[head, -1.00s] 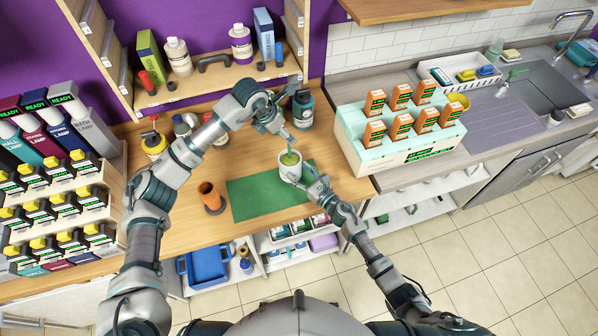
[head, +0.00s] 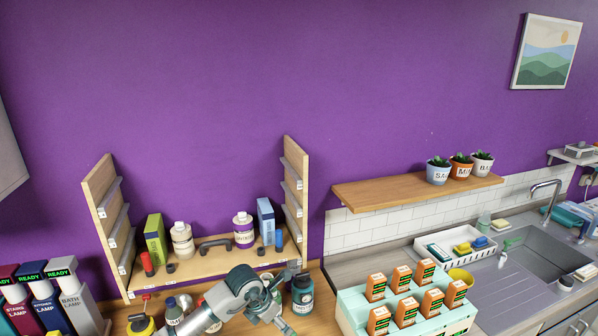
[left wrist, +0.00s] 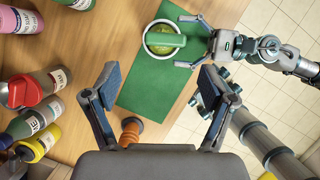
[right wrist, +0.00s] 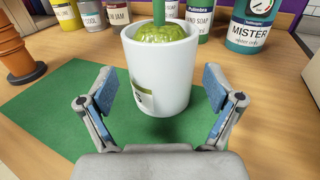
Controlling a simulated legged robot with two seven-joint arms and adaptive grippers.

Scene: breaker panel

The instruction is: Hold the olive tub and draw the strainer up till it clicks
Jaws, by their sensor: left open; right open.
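The olive tub (right wrist: 158,75) is a white cup with a label, upright on a green mat (right wrist: 55,115). Green olives (right wrist: 165,33) show at its rim, and the green strainer (right wrist: 166,10) stands up out of them. In the left wrist view the strainer's handle (left wrist: 166,41) crosses the tub's mouth. My right gripper (right wrist: 158,88) is open, its fingers towards the tub's near side, not closed on it. My left gripper (left wrist: 160,82) is open and empty above the mat, apart from the strainer. The tub is out of the head view.
An orange-brown pot (left wrist: 131,132) stands beside the mat. Several bottles (left wrist: 32,122) stand along one side, and a dark mister bottle (right wrist: 250,28) is behind the tub. A carton rack (head: 405,315) stands to the right. The mat around the tub is clear.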

